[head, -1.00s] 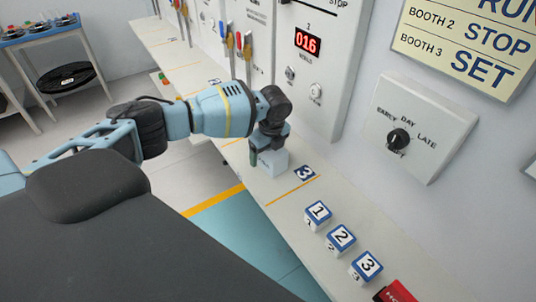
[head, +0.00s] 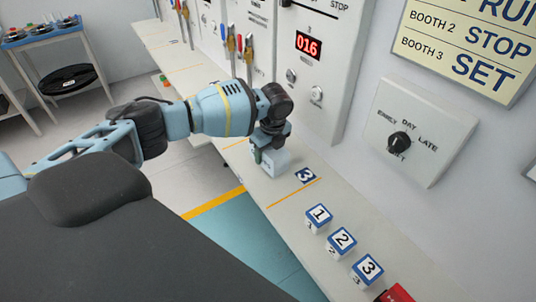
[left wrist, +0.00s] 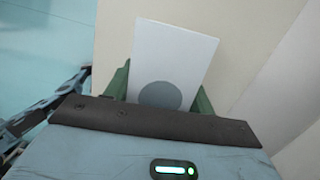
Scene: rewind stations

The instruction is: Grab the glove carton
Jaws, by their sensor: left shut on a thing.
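The glove carton, a pale blue-white box (head: 273,161), is at the shelf by the wall, below the panel with the red 016 display. In the left wrist view the carton (left wrist: 172,60) shows a pale top with a grey round patch. My left gripper (head: 262,150) is over the carton, shut on it, with a green finger on each side. In the left wrist view the fingers of my left gripper (left wrist: 160,88) flank the carton. I cannot tell whether the carton touches the shelf. My right gripper is not in view.
Numbered blocks 1 (head: 318,217), 2 (head: 341,241) and 3 (head: 368,268) stand on the shelf (head: 285,205) to the right, with a red item (head: 398,293) beyond. A dial box (head: 415,130) is on the wall. A blue-topped side table (head: 45,35) stands far left.

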